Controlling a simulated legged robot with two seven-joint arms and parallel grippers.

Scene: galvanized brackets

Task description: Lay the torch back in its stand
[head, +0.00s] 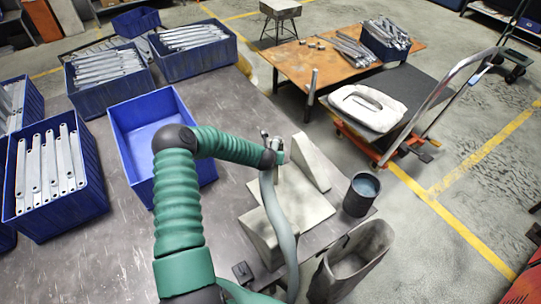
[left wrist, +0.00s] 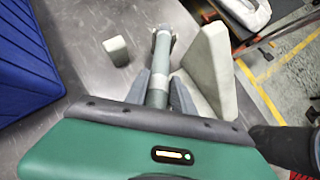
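My left gripper (head: 272,148) is above the right part of the grey table. In the left wrist view its two fingers (left wrist: 159,85) lie close along both sides of the torch (left wrist: 158,62), a grey-green cylinder with a pale band, pointing away from the palm. A grey hose (head: 283,230) runs down from the gripper in the head view. Below are a pale plate (head: 312,207), an upright wedge (head: 308,160) and a block (head: 262,238). A small dark piece (head: 243,272) stands near the front edge; I cannot tell whether it is the stand. My right gripper is not in view.
A dark cup (head: 361,196) and an open grey bin (head: 350,266) are at the table's right edge. An empty blue crate (head: 135,98) is left of the plate. Crates of brackets (head: 52,175) stand farther left. A cart (head: 430,90) stands beyond.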

